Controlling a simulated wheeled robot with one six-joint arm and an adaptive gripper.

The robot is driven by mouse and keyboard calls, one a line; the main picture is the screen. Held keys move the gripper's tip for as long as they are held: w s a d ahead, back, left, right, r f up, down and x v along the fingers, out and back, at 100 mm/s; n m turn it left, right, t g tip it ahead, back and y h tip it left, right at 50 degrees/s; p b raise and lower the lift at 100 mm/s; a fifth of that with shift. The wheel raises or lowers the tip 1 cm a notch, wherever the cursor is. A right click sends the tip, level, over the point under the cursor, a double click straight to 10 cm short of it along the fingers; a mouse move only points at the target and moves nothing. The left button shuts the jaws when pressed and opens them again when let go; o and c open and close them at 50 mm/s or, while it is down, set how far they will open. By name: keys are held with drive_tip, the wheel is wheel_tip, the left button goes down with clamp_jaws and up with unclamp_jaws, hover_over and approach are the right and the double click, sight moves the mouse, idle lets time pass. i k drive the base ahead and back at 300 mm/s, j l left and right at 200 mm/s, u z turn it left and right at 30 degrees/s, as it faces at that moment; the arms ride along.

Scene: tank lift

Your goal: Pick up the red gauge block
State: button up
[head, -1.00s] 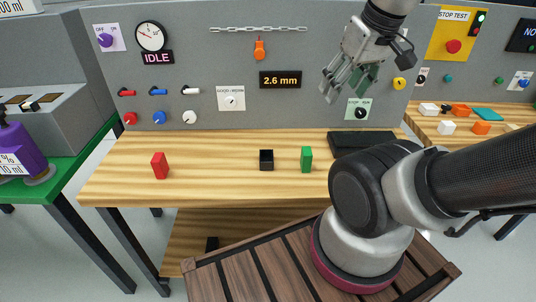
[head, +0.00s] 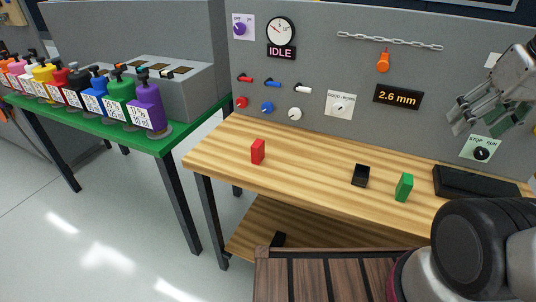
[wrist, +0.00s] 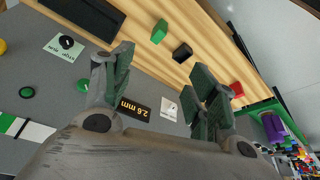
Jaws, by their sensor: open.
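The red gauge block (head: 258,152) stands upright on the left part of the wooden workbench (head: 320,185) in the head view. In the wrist view the red block (wrist: 237,90) shows past the right finger, partly hidden by it. My gripper (head: 488,112) is at the right edge of the head view, raised in front of the panel, far to the right of the red block. It is open and empty. In the wrist view my gripper's fingers (wrist: 160,90) are spread apart with nothing between them touching.
A black block (head: 361,175) and a green block (head: 404,187) stand on the bench right of the red one. A black pad (head: 470,183) lies further right. A green table (head: 160,145) with several coloured bottles is at the left. The panel (head: 340,60) rises behind the bench.

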sight(257, 149)
drive_tip(key=j+u, duration=0.2)
drive_tip(key=u, duration=0.2)
drive_tip(key=i+j+u, duration=0.15)
drive_tip(key=u, duration=0.3)
drive_tip(key=i+j+u, duration=0.1)
drive_tip(key=u, duration=0.3)
drive_tip(key=j, duration=0.1)
